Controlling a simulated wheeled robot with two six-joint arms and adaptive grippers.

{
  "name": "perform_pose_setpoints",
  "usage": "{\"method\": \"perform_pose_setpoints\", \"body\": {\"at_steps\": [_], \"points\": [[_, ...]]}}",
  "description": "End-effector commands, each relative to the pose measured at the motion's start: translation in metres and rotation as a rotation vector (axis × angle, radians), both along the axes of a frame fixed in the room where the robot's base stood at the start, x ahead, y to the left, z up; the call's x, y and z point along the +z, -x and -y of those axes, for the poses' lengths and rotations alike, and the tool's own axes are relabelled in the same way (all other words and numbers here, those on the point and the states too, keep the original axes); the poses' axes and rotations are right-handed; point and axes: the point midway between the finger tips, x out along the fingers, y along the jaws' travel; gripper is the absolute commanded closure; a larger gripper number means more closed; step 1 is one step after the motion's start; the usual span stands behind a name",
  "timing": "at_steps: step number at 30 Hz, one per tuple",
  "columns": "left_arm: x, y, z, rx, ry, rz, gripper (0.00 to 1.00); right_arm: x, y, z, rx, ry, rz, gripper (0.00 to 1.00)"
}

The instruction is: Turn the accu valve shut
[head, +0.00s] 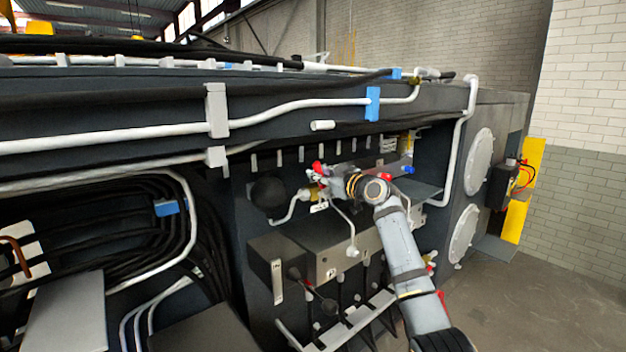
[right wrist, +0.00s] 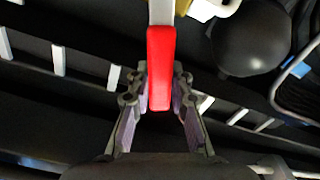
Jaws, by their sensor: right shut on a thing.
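The accu valve's red lever handle (head: 318,166) shows in the head view beside a black ball-shaped accumulator (head: 268,194). In the right wrist view the red handle (right wrist: 161,62) runs upright between my fingers, joined to a light-coloured stem at its top. My right gripper (head: 325,180) is at the valve and shut on the red handle; its fingertips (right wrist: 160,78) lie on both sides of it. The accumulator (right wrist: 250,40) also shows at upper right there. The gripper partly hides the valve body in the head view. My left gripper is not in view.
White pipes (head: 290,108) and blue clamps (head: 373,104) run along the chassis above the valve. A grey valve block (head: 325,255) with hoses sits below. Another red part (head: 386,177) lies right of the gripper. Open floor (head: 540,300) is at the right.

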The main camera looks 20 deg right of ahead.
Motion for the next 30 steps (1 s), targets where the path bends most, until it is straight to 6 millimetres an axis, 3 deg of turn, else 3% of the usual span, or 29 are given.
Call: {"method": "perform_pose_setpoints", "body": {"at_steps": [13, 30], "points": [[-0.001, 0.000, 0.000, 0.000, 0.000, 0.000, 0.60, 0.003, -0.009, 0.023, 0.000, -0.280, -0.105, 1.00], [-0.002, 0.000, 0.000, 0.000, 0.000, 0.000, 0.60, 0.003, -0.011, 0.029, 0.000, -0.360, -0.136, 1.00]]}}
